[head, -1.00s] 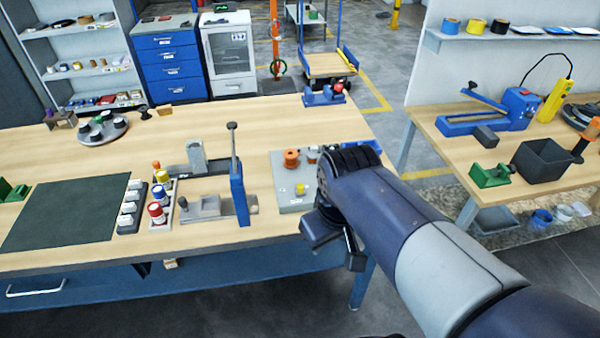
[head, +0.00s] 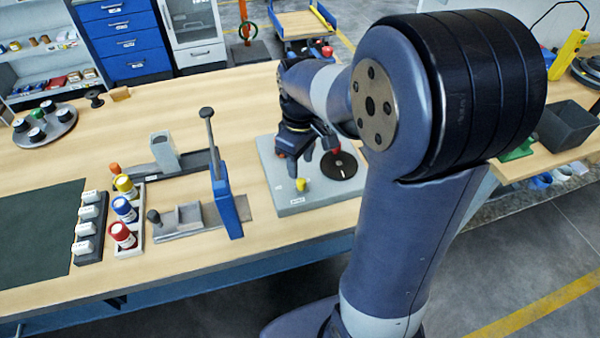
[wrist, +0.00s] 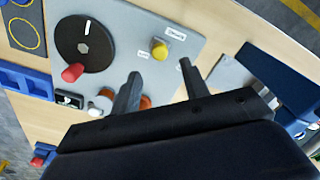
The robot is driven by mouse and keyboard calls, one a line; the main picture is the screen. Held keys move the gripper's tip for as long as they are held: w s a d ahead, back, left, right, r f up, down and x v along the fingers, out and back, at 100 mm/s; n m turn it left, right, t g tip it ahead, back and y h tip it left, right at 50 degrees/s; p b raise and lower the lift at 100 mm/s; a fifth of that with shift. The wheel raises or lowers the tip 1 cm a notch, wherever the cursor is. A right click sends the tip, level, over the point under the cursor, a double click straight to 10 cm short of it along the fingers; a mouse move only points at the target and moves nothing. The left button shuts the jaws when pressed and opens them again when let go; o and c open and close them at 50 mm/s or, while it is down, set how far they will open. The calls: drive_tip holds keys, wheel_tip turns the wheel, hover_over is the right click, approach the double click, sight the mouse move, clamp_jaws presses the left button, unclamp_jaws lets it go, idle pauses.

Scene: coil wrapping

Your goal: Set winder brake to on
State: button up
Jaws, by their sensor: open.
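The winder is a grey board (head: 283,203) on the wooden table. It carries a black disc (head: 346,167) with a white mark and a red knob, also clear in the wrist view (wrist: 85,48). A small yellow knob (head: 301,184) stands near the board's front; in the wrist view this knob (wrist: 159,50) has a white label on each side, too small to read. It looks like the brake control. My gripper (wrist: 159,69) is open and empty, with the yellow knob just beyond its fingertips, apart from them. Orange parts show partly hidden behind the fingers. My gripper (head: 308,156) hangs above the board.
Left of the board stands a blue upright post (head: 226,200) with a lever. Farther left are coloured pots (head: 123,210) and a dark green mat (head: 38,235). A blue device (wrist: 285,95) lies near the gripper's right side. Bare table lies behind the board.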

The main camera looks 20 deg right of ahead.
sight(301, 180)
drive_tip(key=shift+f, duration=2.8)
drive_tip(key=shift+c, duration=0.4)
clamp_jaws()
